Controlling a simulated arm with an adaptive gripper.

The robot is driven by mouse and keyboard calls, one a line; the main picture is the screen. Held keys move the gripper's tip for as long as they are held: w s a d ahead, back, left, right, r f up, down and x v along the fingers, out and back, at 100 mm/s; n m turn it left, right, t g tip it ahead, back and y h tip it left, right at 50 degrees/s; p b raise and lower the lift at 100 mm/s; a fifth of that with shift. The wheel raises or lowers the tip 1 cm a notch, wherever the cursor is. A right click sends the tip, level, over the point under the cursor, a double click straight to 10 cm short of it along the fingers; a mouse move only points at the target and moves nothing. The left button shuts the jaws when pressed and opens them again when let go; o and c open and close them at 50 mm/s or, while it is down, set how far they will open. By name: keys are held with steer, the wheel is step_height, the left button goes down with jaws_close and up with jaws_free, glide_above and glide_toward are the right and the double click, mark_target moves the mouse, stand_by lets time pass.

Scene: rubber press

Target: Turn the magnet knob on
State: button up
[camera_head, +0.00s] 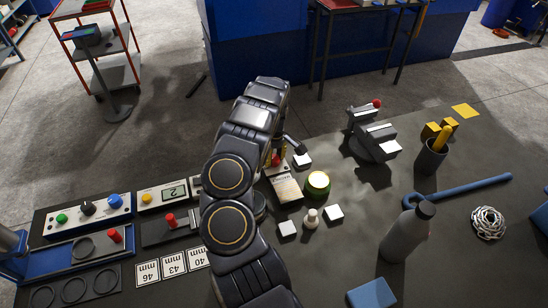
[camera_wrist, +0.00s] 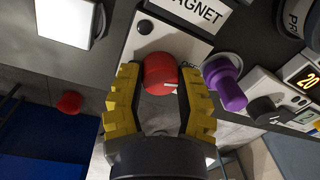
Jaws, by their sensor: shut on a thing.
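A purple knob (camera_wrist: 224,90) sits close right of my fingers in the wrist view. In the head view a round green-lit thing (camera_head: 318,182) and small white blocks are near the box.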

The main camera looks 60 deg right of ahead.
steer(key=m, duration=0.3)
steer(key=shift+m, duration=0.4)
steer(key=m, duration=0.3)
steer(key=shift+m, duration=0.3)
steer(key=m, duration=0.5)
steer(key=shift+s+m+h, duration=0.1)
steer(key=shift+m+h, duration=0.2)
steer(key=shift+m, duration=0.6)
steer(key=shift+s, duration=0.1)
steer(key=o, duration=1.1)
